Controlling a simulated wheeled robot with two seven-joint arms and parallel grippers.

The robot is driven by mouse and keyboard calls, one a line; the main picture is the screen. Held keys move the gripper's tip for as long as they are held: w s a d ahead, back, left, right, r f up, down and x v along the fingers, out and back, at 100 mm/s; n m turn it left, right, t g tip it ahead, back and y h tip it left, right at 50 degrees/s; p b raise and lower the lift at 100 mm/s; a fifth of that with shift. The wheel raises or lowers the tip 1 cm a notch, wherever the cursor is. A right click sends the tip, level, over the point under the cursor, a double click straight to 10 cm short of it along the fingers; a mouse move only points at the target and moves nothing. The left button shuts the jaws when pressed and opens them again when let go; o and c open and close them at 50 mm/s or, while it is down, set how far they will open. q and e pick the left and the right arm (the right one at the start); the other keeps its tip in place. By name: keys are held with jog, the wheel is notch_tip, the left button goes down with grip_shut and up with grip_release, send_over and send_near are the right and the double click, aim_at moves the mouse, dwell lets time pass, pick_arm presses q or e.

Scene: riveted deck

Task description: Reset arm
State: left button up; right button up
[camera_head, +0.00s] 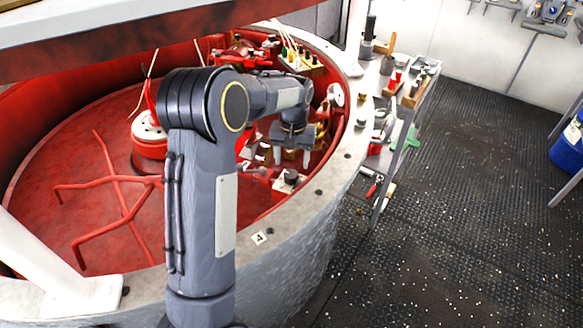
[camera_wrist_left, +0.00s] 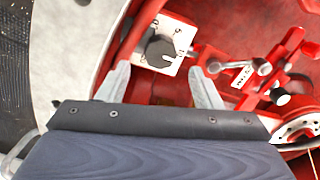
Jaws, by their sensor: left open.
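My left arm reaches up and over the rim of a round red-lined tub (camera_head: 345,165). My left gripper (camera_head: 291,156) points down inside the tub near its right wall. In the left wrist view, the two pale fingers of the left gripper (camera_wrist_left: 160,88) are spread apart with nothing between them. A white panel with a dark dial (camera_wrist_left: 164,50) lies just beyond the fingers; it also shows in the head view (camera_head: 291,178). My right gripper is in neither view.
Red pipes (camera_head: 115,185) lie on the tub floor at left. Red valve fittings (camera_wrist_left: 262,68) stand close to the right of the gripper. A tool cart (camera_head: 412,100) stands outside the rim. A blue barrel (camera_head: 568,148) is at far right.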

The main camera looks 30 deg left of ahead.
pick_arm(q)
jog(key=shift+r, duration=1.25)
